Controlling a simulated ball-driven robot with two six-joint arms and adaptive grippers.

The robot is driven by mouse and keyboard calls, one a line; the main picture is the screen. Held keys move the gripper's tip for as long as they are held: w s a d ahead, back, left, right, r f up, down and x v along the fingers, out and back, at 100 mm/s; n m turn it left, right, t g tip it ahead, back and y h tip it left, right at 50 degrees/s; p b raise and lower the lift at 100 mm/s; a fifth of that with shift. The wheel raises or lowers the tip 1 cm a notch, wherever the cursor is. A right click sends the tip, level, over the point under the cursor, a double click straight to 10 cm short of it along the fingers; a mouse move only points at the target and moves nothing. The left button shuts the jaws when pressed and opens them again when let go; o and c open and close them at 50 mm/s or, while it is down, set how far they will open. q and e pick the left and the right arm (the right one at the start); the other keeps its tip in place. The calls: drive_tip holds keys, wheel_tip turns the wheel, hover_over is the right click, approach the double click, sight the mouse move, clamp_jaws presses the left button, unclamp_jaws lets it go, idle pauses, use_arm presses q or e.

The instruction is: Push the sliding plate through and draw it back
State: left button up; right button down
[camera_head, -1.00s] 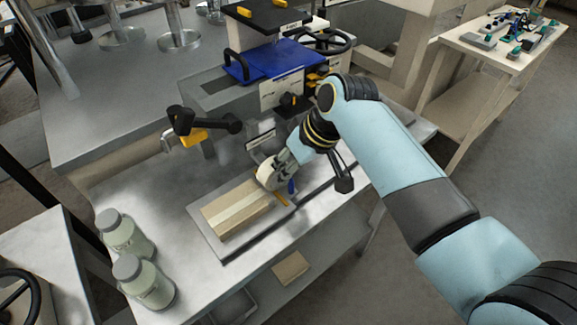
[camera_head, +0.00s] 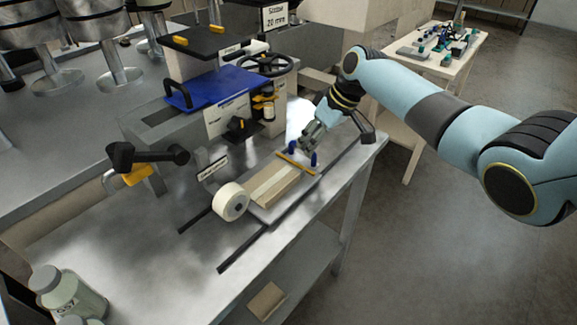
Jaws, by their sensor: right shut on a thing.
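The sliding plate (camera_head: 300,190) is a flat grey plate on the metal bench, to the right of a white roller (camera_head: 230,201). A pale wooden block (camera_head: 277,187) with a lighter strip along its top lies on the plate. At the plate's far right end is a yellow bar (camera_head: 296,164) with two blue posts. My right gripper (camera_head: 308,146) is at that end, between the blue posts, shut on what seems to be the plate's handle. Its fingertips and the held part are mostly hidden. My left gripper is not in view.
Two dark rails (camera_head: 245,249) lie bare at the left of the plate. Behind stands a machine with a blue cover (camera_head: 213,88), a handwheel (camera_head: 266,64) and a black crank (camera_head: 147,157). Jars (camera_head: 67,293) stand at the front left.

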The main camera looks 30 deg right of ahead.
drive_tip(key=w+d+b, duration=0.1)
drive_tip(key=d, duration=0.1)
drive_tip(key=d+b, duration=0.1)
drive_tip(key=d, duration=0.1)
drive_tip(key=w+d+b, duration=0.1)
drive_tip(key=d, duration=0.2)
drive_tip(key=shift+w+f+b, duration=0.1)
drive_tip(key=shift+w+b, duration=0.2)
drive_tip(key=shift+b, duration=0.05)
drive_tip(key=shift+w+d, duration=0.15)
drive_tip(key=shift+d, duration=0.3)
drive_tip(key=shift+d+r, duration=0.1)
drive_tip(key=shift+r, duration=0.1)
drive_tip(key=c, duration=1.6)
unclamp_jaws()
drive_tip(key=shift+w, duration=0.1)
drive_tip(key=shift+o, duration=1.3)
drive_tip(key=shift+d+f, duration=0.1)
